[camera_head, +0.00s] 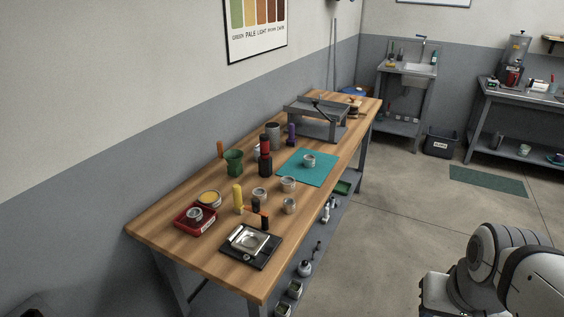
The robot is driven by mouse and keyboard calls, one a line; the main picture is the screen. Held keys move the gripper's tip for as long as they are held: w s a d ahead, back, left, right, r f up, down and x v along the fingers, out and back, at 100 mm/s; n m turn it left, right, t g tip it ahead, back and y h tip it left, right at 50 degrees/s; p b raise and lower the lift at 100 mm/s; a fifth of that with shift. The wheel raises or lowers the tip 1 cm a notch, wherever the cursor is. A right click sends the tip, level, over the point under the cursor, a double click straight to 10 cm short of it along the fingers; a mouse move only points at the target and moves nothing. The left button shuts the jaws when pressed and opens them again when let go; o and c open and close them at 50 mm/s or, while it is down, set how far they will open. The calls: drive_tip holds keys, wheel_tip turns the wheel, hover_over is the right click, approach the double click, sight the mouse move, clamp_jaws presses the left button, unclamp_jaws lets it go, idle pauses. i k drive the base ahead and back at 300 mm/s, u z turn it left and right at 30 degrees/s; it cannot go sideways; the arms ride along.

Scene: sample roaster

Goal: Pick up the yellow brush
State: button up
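A yellow upright object (238,198), which looks like the yellow brush, stands on the wooden workbench (180,253). It is behind the black scale (251,246) and right of the red tray (182,222). Its bristles are too small to tell. My arm shows at the lower right, well apart from the bench. My gripper is not in view.
A teal mat (316,173) and a grey metal stand (318,117) lie farther along.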

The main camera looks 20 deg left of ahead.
sight(239, 207)
drive_tip(key=u, duration=0.7)
drive_tip(key=i, duration=1)
drive_tip(key=u, duration=0.8)
drive_tip(key=k, duration=0.85)
drive_tip(key=u, duration=0.15)
drive_tip(key=i, duration=0.9)
drive_tip(key=z, duration=0.05)
